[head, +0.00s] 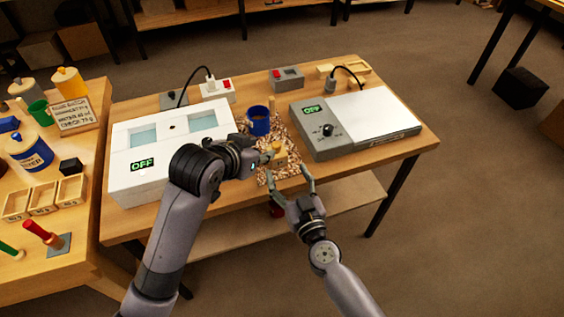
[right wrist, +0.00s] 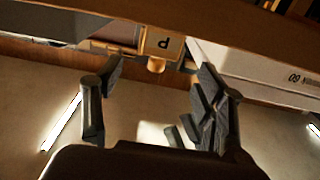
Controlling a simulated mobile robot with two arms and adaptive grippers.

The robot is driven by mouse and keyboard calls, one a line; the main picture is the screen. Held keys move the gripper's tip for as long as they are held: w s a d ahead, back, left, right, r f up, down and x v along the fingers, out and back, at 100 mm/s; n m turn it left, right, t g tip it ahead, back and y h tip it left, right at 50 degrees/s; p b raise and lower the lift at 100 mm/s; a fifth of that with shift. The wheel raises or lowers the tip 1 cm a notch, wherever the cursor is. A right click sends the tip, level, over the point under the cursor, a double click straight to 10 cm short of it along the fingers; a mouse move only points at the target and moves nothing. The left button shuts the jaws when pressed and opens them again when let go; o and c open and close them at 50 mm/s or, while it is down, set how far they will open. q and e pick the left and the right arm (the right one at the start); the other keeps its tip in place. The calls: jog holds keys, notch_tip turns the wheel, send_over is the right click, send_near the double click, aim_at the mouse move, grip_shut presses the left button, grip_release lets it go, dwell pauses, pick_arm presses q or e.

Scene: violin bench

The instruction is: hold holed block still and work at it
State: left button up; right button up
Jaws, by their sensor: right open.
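A small tan wooden block (head: 280,157) sits on a speckled brown-and-white patch at the front middle of the bench. My right gripper (head: 289,171) is open and empty in front of the bench edge, just short of the block. Its spread fingers also show in the right wrist view (right wrist: 160,75).
A blue mug (head: 259,122) stands behind the block. A white box (head: 138,182) reading OFF is at left, and a grey device with a white plate (head: 378,116) at right. A side table at left holds wooden trays (head: 42,197) and jars.

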aim_at(280, 159)
jog(key=x, duration=0.5)
jog(key=shift+c, duration=0.4)
jog(key=c, duration=1.2)
pick_arm(q)
jog(key=shift+o, duration=0.3)
